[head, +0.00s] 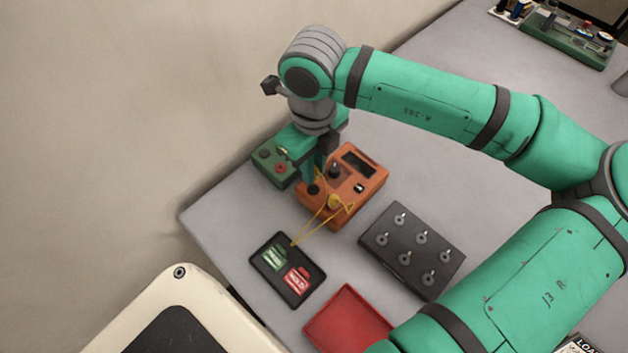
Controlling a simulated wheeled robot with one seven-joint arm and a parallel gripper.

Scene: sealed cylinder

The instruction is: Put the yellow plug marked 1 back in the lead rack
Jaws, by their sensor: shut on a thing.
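My gripper (313,178) points down over the left side of the orange meter box (368,190). It is shut on a yellow plug, which its fingers mostly hide; a yellow lead (318,217) runs from there. No number can be read on it. A second yellow plug (334,202) sits at the front of the orange box. Thin yellow wires run from this area down to the black tray. A dark block with several upright metal pegs (388,256) lies right of the tray; I cannot tell whether it is the lead rack.
A black tray (284,291) holds a green and a red tag. A red tray (345,322) is in front. A green box with buttons (264,158) stands behind my gripper, left of the orange box. A green board (566,41) lies far right. Grey table shows between them.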

